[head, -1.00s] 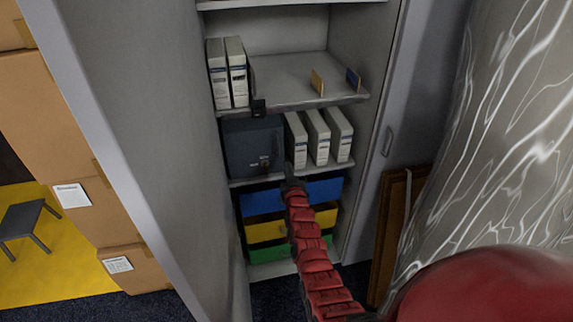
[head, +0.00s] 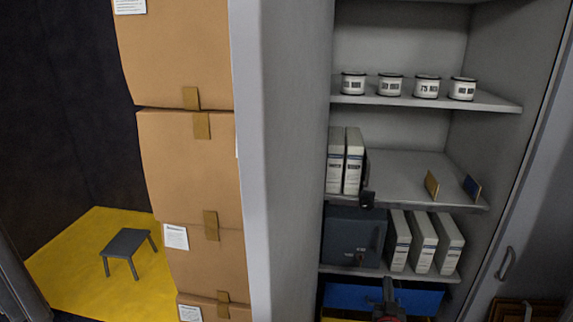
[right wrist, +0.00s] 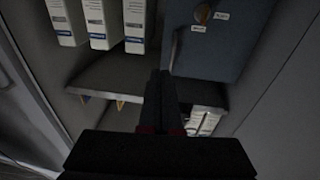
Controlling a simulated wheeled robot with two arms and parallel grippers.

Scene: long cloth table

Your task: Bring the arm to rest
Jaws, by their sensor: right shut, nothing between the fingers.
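My right gripper (head: 388,287) is at the bottom of the head view, in front of the cabinet and over the blue drawer front (head: 345,296). Its fingers are together and empty; they also show in the right wrist view (right wrist: 165,80). They are close to the edge of a grey shelf (right wrist: 105,75). Only a little of my right arm shows below the gripper. My left gripper is in neither view.
The cabinet shelf holds a dark box (head: 350,238) and white binders (head: 423,242). Stacked cartons (head: 185,165) and a small stool (head: 125,243) are at left.

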